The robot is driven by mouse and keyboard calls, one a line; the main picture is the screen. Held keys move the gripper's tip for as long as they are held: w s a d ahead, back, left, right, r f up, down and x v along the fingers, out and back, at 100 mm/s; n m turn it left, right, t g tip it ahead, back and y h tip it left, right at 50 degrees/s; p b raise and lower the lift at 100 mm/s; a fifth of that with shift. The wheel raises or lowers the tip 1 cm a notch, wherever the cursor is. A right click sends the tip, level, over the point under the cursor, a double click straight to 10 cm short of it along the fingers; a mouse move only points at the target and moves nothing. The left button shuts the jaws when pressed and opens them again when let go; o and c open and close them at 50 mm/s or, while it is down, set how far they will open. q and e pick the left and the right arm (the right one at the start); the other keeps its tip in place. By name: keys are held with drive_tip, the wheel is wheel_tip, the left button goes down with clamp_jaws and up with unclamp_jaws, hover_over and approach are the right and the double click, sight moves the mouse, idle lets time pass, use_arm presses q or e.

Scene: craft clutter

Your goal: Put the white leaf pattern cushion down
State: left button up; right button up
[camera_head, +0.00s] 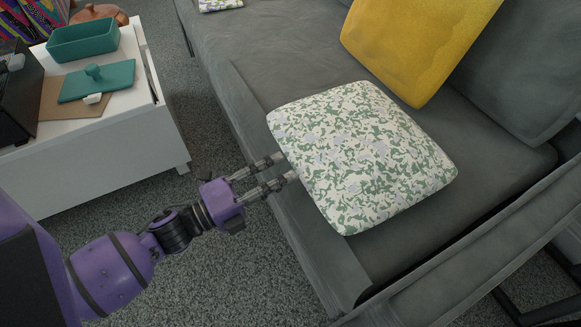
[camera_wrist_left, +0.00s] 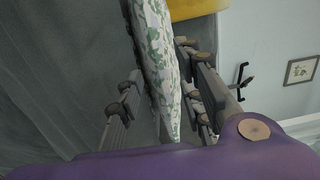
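The white leaf pattern cushion (camera_head: 365,150), white with green leaves and pale patches, lies flat over the seat of the grey sofa (camera_head: 270,50). My left gripper (camera_head: 288,168) is at the cushion's left edge, with two fingers showing there in the head view. In the left wrist view, the cushion (camera_wrist_left: 158,60) shows edge-on between the spread fingers of the gripper (camera_wrist_left: 160,95). A gap shows between it and the left finger; the fingers on the right are close to its face. The gripper looks open. Contact at the fingertips is hidden. My right gripper is not in view.
A yellow cushion (camera_head: 415,45) leans at the back of the sofa, beside a grey back cushion (camera_head: 530,75). The sofa's armrest (camera_head: 480,250) runs along the lower right. A white cabinet (camera_head: 110,150) with a teal dish (camera_head: 83,40) and lid (camera_head: 97,82) stands left.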

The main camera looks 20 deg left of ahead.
use_arm(q)
drive_tip(key=p+v, duration=0.1)
drive_tip(key=v, duration=0.7)
drive_tip(key=shift+p, duration=0.35)
drive_tip(key=shift+s+f, duration=0.15)
drive_tip(key=s+a+f+n+g+y, duration=0.1)
drive_tip(key=s+a+f+n+y, duration=0.1)
drive_tip(key=s+f+n+y, duration=0.55)
drive_tip(key=s+d+f+n+g+y, duration=0.1)
drive_tip(key=s+f+n+g, duration=0.3)
drive_tip(key=s+n, duration=0.4)
drive_tip(key=s+d+f+n+g+y, duration=0.1)
drive_tip(key=s+d+f+n+g, duration=0.3)
drive_tip(key=s, duration=1.4)
wheel_tip(320, 180, down, 3)
drive_tip(key=n+g, duration=0.1)
drive_tip(key=n, duration=0.3)
drive_tip(key=shift+s+n+y, duration=0.1)
drive_tip(key=shift+n+y, duration=0.15)
